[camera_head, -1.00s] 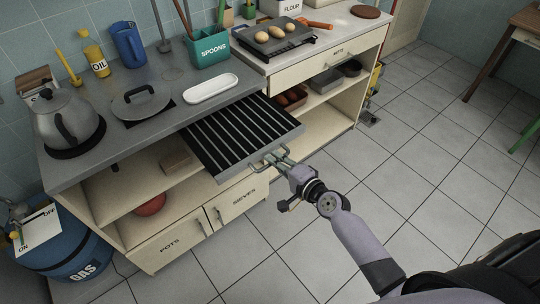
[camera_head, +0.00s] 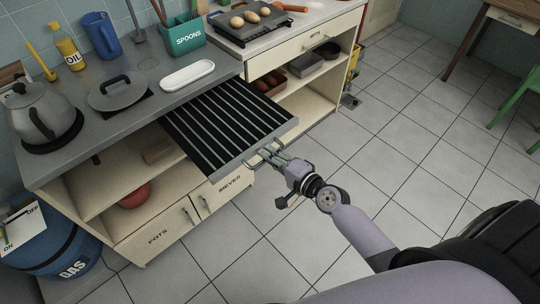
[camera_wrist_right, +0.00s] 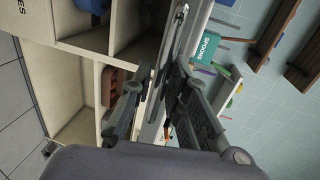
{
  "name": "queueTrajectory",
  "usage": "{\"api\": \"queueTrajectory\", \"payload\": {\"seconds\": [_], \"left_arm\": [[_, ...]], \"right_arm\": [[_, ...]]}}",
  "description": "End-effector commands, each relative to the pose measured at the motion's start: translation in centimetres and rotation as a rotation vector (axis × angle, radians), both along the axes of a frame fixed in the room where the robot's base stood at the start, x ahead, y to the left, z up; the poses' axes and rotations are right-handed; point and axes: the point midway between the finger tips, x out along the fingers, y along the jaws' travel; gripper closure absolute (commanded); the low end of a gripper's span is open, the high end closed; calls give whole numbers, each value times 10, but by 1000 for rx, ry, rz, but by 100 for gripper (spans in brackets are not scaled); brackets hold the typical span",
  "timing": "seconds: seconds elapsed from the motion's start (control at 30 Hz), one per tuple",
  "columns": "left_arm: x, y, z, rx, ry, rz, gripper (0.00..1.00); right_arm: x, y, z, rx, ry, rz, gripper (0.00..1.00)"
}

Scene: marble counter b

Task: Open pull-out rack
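The pull-out rack (camera_head: 222,122), a grey frame with dark slots, sticks out from under the counter above the lower cabinets. A metal handle (camera_head: 250,165) sits on its front edge. My right gripper (camera_head: 272,154) is at this handle, with its fingers closed about the bar. In the right wrist view the two fingers of my right gripper (camera_wrist_right: 160,82) lie on either side of the metal bar (camera_wrist_right: 180,22); the exact contact is hard to see. My left gripper is not in view.
The counter (camera_head: 110,140) carries a kettle (camera_head: 42,115), a pan lid (camera_head: 118,95) and a white dish (camera_head: 187,75). A blue gas cylinder (camera_head: 60,255) stands at the left. Floor (camera_head: 400,150) to the right of the rack is clear.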

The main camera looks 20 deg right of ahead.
Motion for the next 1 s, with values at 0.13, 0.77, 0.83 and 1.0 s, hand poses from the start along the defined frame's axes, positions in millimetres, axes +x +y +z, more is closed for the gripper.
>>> {"api": "queueTrajectory", "payload": {"seconds": [0.13,0.77,0.83,1.0], "left_arm": [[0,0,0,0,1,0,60],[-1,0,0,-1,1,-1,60],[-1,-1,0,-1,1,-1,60],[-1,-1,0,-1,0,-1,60]], "right_arm": [[0,0,0,0,-1,-1,72],[-41,-15,8,-5,1,1,70],[-57,-21,11,-7,3,3,70],[-86,-31,18,-6,1,4,70]]}}
